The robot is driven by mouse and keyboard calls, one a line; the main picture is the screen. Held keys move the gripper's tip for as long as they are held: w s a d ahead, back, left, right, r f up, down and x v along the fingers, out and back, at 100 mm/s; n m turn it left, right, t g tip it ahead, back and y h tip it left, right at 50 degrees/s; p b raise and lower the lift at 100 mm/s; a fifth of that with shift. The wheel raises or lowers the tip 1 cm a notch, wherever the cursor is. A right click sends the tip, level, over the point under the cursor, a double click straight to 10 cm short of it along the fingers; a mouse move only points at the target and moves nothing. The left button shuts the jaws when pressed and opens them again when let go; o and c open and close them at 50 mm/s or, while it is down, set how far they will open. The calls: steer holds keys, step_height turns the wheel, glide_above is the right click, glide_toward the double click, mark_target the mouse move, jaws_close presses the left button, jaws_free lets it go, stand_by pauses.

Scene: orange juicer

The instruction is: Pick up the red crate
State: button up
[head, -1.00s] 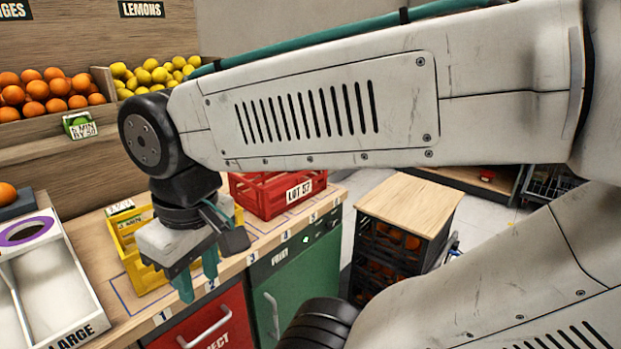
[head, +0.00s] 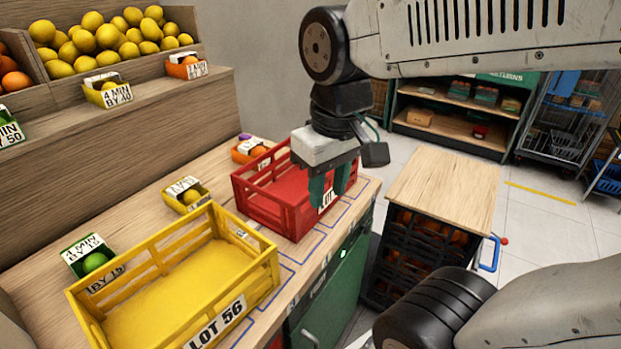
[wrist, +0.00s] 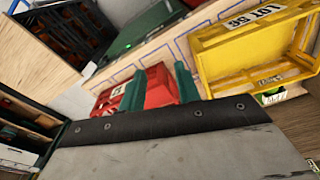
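The red crate (head: 270,212) stands upright on the wooden counter in the head view, right of the yellow crate. It looks empty, and its lot label is partly hidden by my gripper. My gripper (head: 328,200) hangs with green fingers pointing down, over or in front of the crate's right side. The fingers are apart with nothing between them. In the wrist view my gripper (wrist: 158,82) shows its two green fingers spread, with the red crate (wrist: 160,86) seen between and behind them. I cannot tell whether a finger touches the crate.
The yellow LOT 56 crate (head: 180,290) sits on the counter (head: 150,215) at front left. Small fruit boxes (head: 186,194) stand along the back. A wood-topped cart (head: 442,190) with dark crates stands right of the counter. Shelves (head: 455,128) stand farther back.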

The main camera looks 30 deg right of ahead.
steer(key=w+f+n, duration=0.2)
steer(key=w+f, duration=0.1)
steer(key=w, duration=0.8)
steer(key=n+g, duration=0.1)
glide_above(261, 194)
steer(key=s, duration=0.2)
steer(key=f, duration=0.4)
steer(key=shift+d, duration=0.4)
steer(key=shift+w+a+f, duration=0.2)
steer(key=shift+w+f, duration=0.85)
steer(key=shift+f, duration=0.2)
step_height(261, 194, down, 6)
steer(key=shift+w+a+f, duration=0.1)
steer(key=shift+w+f, duration=0.05)
steer(key=shift+f, duration=0.4)
jaws_close()
